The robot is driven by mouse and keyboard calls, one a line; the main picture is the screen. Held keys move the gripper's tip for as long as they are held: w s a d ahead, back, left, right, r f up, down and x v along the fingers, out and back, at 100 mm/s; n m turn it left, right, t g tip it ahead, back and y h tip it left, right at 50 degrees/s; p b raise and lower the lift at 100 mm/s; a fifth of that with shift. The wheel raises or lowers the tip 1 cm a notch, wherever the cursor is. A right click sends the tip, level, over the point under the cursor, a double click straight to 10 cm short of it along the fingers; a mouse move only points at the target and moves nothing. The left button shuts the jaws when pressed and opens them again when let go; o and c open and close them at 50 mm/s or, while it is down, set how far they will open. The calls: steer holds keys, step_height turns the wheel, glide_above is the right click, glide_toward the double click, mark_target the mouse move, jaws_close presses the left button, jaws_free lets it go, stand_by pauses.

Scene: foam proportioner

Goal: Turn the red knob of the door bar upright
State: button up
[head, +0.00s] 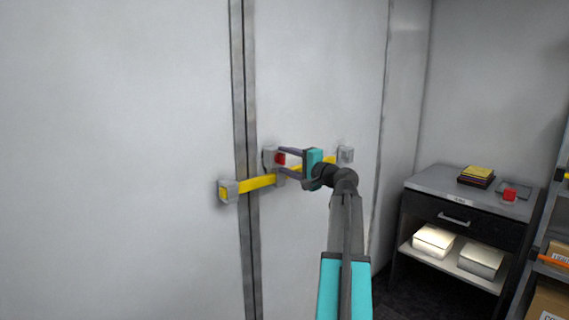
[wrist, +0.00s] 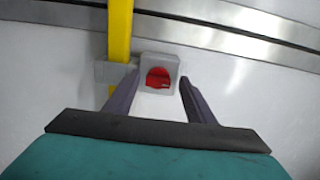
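The red knob (head: 280,159) sits on a grey block (head: 269,156) on the door, just above the yellow door bar (head: 257,183). In the wrist view the red knob (wrist: 159,77) shows in the face of the grey block (wrist: 145,63), and the yellow bar (wrist: 119,42) runs beside it on the left. My gripper (head: 281,162) reaches in from the right. In the wrist view my gripper (wrist: 158,86) is open, with its two fingers on either side of the knob and a gap between. I cannot tell whether the fingertips touch the block.
The bar crosses the door seam (head: 246,120) between grey brackets, one at its left end (head: 228,191) and one at the right (head: 345,155). A cabinet (head: 455,235) with a drawer stands at the right, beside shelving (head: 556,215). The door surface at left is bare.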

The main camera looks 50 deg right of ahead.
steer(key=shift+s, duration=0.1)
steer(key=shift+s+f, duration=0.1)
steer(key=shift+s, duration=0.25)
steer(key=s, duration=1.3)
steer(key=shift+a, duration=0.45)
